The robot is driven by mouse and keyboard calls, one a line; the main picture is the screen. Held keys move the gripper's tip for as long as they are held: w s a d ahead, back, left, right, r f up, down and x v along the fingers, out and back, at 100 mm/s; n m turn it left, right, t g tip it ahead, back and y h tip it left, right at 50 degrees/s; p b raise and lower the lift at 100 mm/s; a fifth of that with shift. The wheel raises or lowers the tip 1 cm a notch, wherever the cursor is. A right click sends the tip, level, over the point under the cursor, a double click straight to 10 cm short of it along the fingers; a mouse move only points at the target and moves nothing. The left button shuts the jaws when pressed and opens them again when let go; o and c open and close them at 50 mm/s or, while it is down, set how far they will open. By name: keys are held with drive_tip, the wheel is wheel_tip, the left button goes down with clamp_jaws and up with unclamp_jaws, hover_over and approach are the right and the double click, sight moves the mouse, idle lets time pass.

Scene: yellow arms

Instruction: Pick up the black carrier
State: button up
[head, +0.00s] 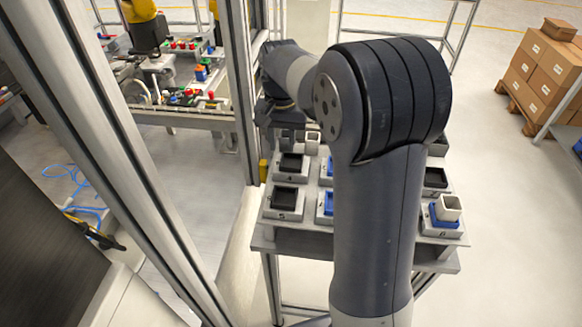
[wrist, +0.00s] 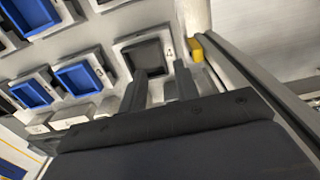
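In the head view, black square carriers sit in light holders on the table: one at the left back (head: 291,162), one in front of it (head: 285,197) and one at the right (head: 436,178). My gripper (head: 287,138) is over the table's back left corner, partly hidden by my own arm. In the wrist view, a dark carrier (wrist: 146,54) sits in its holder just beyond the fingertips. My gripper (wrist: 162,80) shows two fingers apart with nothing between them. Whether the fingers touch that carrier cannot be told.
Blue carriers (wrist: 78,80) sit in neighbouring holders. A blue carrier (head: 446,221) at the front right bears a white cup-like part (head: 448,206). A metal frame post (head: 238,80) stands close left of the table (head: 300,240). A yellow block (head: 264,170) is at the table's left edge.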

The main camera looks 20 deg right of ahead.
sight(281, 159)
drive_tip(key=f, duration=0.3)
drive_tip(key=f+p, duration=0.1)
drive_tip(key=f, duration=0.1)
drive_tip(key=shift+w, duration=0.25)
drive_tip(key=shift+a, duration=0.1)
drive_tip(key=shift+r, duration=0.1)
drive_tip(key=shift+c, duration=0.2)
clamp_jaws()
